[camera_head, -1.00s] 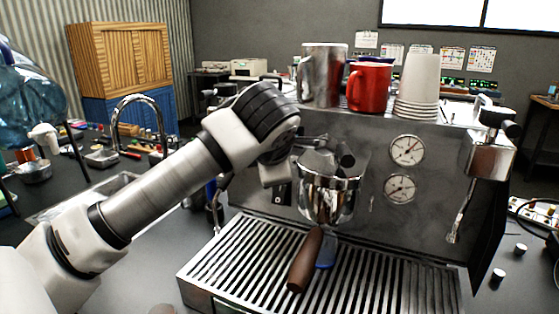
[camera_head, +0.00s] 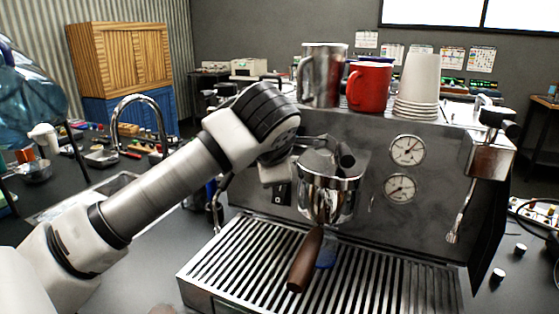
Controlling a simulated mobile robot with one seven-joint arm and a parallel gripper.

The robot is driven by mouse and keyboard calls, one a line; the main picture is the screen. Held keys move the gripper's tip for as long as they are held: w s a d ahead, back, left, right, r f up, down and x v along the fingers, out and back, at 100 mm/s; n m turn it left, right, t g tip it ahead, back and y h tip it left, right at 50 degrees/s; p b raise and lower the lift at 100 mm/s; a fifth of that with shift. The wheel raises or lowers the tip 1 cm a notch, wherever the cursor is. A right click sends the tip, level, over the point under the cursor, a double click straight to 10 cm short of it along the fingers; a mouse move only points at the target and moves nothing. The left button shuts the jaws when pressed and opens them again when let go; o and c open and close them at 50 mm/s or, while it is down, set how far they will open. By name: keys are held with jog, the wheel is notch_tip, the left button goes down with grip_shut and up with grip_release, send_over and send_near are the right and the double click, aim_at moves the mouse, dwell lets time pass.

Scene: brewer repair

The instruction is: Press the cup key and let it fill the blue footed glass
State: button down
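The espresso machine's steel front fills the middle of the view. A small dark key (camera_head: 281,194) with a light mark shows on its front panel, left of the chrome brew group. A portafilter (camera_head: 305,258) with a brown handle points out from the group. My gripper (camera_head: 274,174) is at the panel just above the key. Its fingers are not distinct, and I cannot tell whether it touches the key.
The drip tray (camera_head: 400,284) is otherwise clear. A steel jug (camera_head: 322,75), a red mug (camera_head: 369,87) and stacked paper cups (camera_head: 418,85) stand on top of the machine. A steam wand (camera_head: 462,212) hangs at the right. A sink tap (camera_head: 140,112) stands behind my arm.

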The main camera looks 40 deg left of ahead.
jog(key=shift+w, duration=0.15)
jog(key=shift+w+a+b, duration=0.1)
jog(key=shift+w+b, duration=0.2)
jog(key=shift+b, duration=0.05)
jog(key=shift+w+a, duration=0.1)
jog(key=shift+w, duration=0.35)
dwell(0.7)
jog(key=shift+s, duration=0.1)
jog(key=shift+s+d+b, duration=0.2)
jog(key=shift+s+b, duration=0.45)
jog(key=shift+s, duration=0.15)
jog(key=shift+s+d+b, duration=0.2)
jog(key=shift+s+b, duration=0.15)
jog(key=shift+s, duration=0.45)
jog(key=shift+s+d+b, duration=0.2)
jog(key=shift+s+b, duration=0.1)
jog(key=shift+s, duration=0.55)
jog(key=shift+s+d+b, duration=0.2)
jog(key=shift+s+b, duration=0.15)
jog(key=shift+s, duration=0.45)
